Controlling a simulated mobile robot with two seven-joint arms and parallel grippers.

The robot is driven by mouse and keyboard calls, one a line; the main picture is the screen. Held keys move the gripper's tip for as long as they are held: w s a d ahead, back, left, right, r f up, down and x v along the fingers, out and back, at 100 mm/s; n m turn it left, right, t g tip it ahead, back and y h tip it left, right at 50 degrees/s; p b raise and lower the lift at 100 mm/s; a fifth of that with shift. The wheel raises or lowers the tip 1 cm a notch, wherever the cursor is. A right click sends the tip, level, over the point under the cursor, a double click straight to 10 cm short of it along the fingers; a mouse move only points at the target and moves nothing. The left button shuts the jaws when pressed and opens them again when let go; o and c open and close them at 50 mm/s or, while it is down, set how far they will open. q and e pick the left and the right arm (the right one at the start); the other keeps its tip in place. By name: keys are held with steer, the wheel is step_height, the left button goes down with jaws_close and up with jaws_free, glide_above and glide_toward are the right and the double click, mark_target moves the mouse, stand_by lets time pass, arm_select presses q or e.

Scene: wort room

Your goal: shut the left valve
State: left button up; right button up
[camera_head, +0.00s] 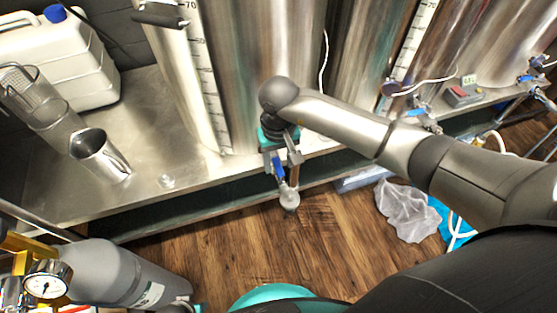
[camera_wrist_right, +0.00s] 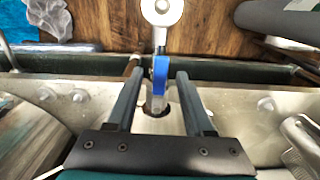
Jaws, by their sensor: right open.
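The left valve (camera_head: 279,172) has a blue lever and a metal outlet with a round end, at the front of the left steel tank (camera_head: 255,70). In the right wrist view the blue lever (camera_wrist_right: 160,74) lies roughly in line with the outlet pipe. My right gripper (camera_head: 281,162) is open over the valve from above. In the wrist view its two fingers (camera_wrist_right: 158,74) stand on either side of the lever, with a gap at each side. The fingers and wrist partly hide the valve in the head view. I cannot make out my left gripper.
Two more blue-handled valves, a middle one (camera_head: 420,116) and a right one (camera_head: 528,79), are along the bench (camera_head: 190,172). A steel cup (camera_head: 100,155) and white canister (camera_head: 55,60) stand at left. A gas cylinder (camera_head: 110,273) and crumpled plastic (camera_head: 408,210) are on the floor.

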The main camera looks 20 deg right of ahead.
steer(key=shift+c, duration=0.4)
jaws_close()
stand_by(0.9)
